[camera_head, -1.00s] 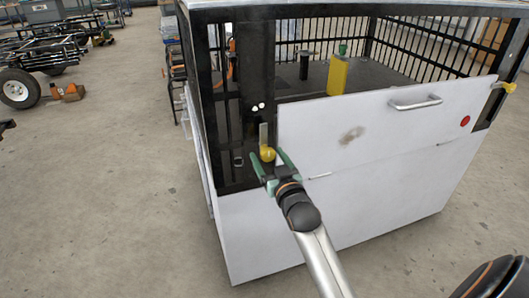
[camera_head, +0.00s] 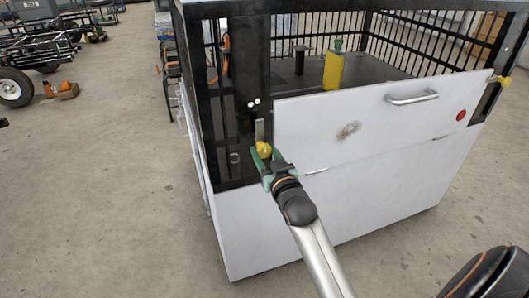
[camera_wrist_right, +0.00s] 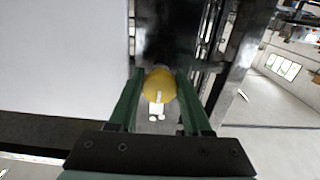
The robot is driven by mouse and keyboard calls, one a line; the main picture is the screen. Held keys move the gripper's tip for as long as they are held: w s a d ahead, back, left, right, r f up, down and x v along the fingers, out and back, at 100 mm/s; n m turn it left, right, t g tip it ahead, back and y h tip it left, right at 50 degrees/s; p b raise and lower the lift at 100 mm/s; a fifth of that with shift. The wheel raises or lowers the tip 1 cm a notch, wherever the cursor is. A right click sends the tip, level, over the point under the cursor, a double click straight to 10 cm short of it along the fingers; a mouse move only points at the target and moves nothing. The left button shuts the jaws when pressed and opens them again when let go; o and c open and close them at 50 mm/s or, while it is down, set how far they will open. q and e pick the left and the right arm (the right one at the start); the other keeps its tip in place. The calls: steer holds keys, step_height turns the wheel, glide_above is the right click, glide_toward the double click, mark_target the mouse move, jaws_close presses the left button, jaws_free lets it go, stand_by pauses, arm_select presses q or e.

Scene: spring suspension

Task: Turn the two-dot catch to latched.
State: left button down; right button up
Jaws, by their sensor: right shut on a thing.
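The two-dot catch has a yellow knob (camera_head: 264,149) at the left edge of the white panel, with a grey metal bar (camera_head: 259,130) standing upright above it. Two white dots (camera_head: 254,103) mark the black post above. My right gripper (camera_head: 262,156) is shut on the yellow knob. My left gripper is not in view.
The white panel (camera_head: 385,125) has a handle (camera_head: 412,98), a red dot (camera_head: 461,115) and another yellow catch (camera_head: 499,80) at its right end. A yellow container (camera_head: 333,72) stands inside the black barred cage. Open floor (camera_head: 110,190) lies at the left.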

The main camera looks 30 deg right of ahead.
jaws_close()
stand_by(0.6)
